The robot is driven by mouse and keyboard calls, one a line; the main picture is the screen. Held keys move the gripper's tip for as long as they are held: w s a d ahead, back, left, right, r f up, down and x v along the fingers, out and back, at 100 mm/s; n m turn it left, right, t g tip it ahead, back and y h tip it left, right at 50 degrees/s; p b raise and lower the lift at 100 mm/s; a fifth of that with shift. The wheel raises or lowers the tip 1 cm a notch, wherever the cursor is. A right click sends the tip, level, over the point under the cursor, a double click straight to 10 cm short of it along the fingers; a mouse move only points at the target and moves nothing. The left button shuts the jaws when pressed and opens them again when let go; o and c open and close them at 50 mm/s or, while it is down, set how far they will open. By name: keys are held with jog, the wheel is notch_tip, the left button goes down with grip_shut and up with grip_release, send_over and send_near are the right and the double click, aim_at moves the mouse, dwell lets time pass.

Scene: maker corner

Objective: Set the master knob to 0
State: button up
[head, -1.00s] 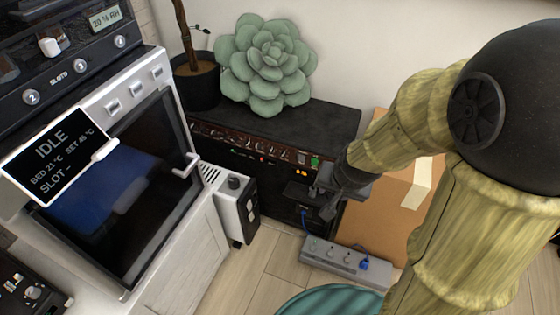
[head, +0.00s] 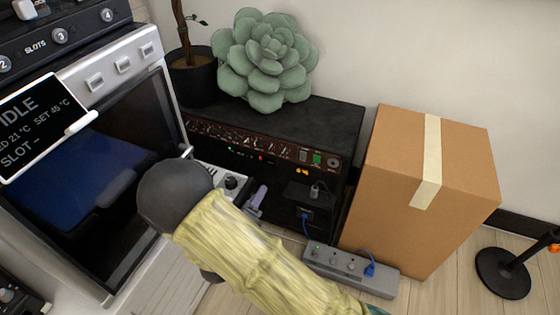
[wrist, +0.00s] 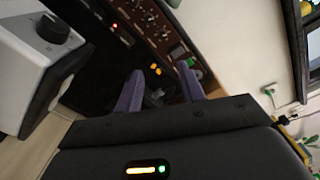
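The black amplifier (head: 290,115) stands against the wall, with a row of small knobs on its brown front panel (head: 240,142). The panel also shows, tilted, at the top of the wrist view (wrist: 150,18). The labels are too small to read, so I cannot tell which knob is the master. My gripper (head: 258,197) is in front of the amplifier, below the panel, partly hidden by my arm in the head view. In the wrist view its two purple fingers are apart (wrist: 160,86), with nothing between them that I can see held.
A white box with a black knob (head: 232,182) stands left of my gripper, close to the oven (head: 95,190). A cardboard box (head: 400,190) stands right of the amplifier. A grey power strip (head: 350,270) with a blue plug lies on the floor.

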aim_at(282, 153)
jog(key=shift+s+r, duration=0.1)
jog(key=shift+s, duration=0.1)
jog(key=shift+w, duration=0.1)
jog(key=b+x, duration=0.1)
jog(key=x, duration=0.4)
jog(key=b+x, duration=0.2)
jog(key=x, duration=0.4)
jog(key=b+x, duration=0.2)
jog(key=x, duration=0.4)
jog(key=shift+w+r, duration=0.15)
jog(key=shift+r, duration=0.05)
jog(key=shift+c, duration=0.5)
grip_shut()
